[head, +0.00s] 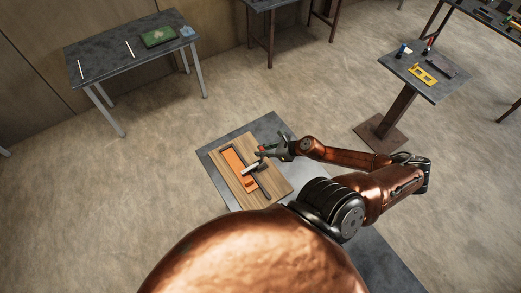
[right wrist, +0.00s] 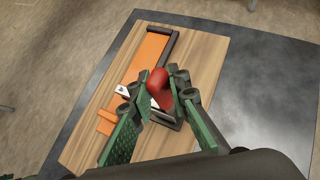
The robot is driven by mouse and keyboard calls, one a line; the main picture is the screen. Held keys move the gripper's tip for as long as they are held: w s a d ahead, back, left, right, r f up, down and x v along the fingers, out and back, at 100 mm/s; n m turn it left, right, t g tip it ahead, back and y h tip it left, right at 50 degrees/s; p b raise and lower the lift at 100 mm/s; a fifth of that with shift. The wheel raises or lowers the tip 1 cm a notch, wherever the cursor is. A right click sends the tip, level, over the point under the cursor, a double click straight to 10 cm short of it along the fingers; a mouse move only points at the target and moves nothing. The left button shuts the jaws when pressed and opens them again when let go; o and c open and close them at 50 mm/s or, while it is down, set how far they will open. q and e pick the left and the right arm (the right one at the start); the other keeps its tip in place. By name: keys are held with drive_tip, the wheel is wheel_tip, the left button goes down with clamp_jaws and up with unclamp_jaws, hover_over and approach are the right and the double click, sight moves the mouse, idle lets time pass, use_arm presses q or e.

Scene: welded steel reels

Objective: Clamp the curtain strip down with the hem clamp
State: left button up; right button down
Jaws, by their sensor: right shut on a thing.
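The orange curtain strip (head: 236,164) lies on a wooden board (head: 274,179) on a dark table. It also shows in the right wrist view (right wrist: 148,56), running under my gripper. The hem clamp appears as a dark frame (right wrist: 166,45) beside and across the strip, with a red handle (right wrist: 157,80). My right gripper (head: 264,153) is over the board; in the right wrist view its green-padded fingers (right wrist: 158,93) are shut on the red handle. The fingers hide part of the clamp, so I cannot tell how firmly it presses the strip. My left gripper is out of view.
The dark table (head: 212,152) has bare surface around the board. A small pedestal table (head: 405,64) with a yellow tool stands at the right. A longer table (head: 110,57) with a green item stands at the back left. Open floor lies between them.

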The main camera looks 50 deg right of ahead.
drive_tip(key=c, duration=1.8)
unclamp_jaws()
drive_tip(key=shift+s, duration=0.1)
drive_tip(key=v, duration=1.1)
drive_tip(key=shift+s+r, duration=0.25)
drive_tip(key=shift+s, duration=0.1)
